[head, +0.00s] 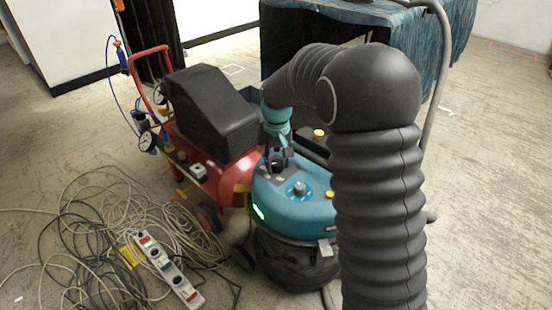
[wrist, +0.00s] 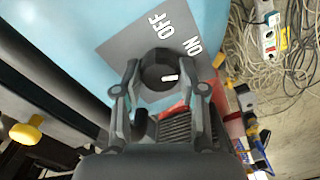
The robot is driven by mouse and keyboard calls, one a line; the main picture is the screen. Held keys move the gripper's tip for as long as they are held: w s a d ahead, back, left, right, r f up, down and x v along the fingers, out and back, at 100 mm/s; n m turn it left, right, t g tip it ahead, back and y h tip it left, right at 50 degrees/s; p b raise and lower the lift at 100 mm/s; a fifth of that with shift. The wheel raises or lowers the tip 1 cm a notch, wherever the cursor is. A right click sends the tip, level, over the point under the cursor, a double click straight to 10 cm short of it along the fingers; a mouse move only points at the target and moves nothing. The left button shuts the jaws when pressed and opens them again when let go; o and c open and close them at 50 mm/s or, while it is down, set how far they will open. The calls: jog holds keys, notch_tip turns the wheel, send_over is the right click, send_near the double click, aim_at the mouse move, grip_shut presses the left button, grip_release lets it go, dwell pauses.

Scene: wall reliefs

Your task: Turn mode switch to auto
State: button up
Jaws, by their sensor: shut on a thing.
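The mode switch is a black round knob (wrist: 156,68) with a short white mark, on a grey plate (wrist: 125,50) lettered OFF and ON. The mark points right in the wrist view, below the ON lettering; no AUTO lettering shows, and part of the plate is hidden by my gripper. My gripper (wrist: 162,78) has one finger on each side of the knob and is shut on it. In the head view my gripper (head: 276,148) reaches down to the top of the blue vacuum cleaner (head: 322,207).
A red compressor (head: 232,172) with a black cover stands close at the left. Tangled cables (head: 110,235) and a power strip (head: 165,270) lie on the floor. A grey hose (head: 443,70) rises behind my arm. A cloth-covered table (head: 300,25) stands behind.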

aim_at(277, 162)
jog(key=m+p, duration=0.1)
jog(key=m, duration=0.3)
jog(key=shift+m+p, duration=0.3)
jog(key=shift+m, duration=1.6)
jog(key=o, duration=1.1)
jog(key=shift+o, duration=0.2)
jog(key=shift+r, duration=0.1)
notch_tip(277, 162, up, 12)
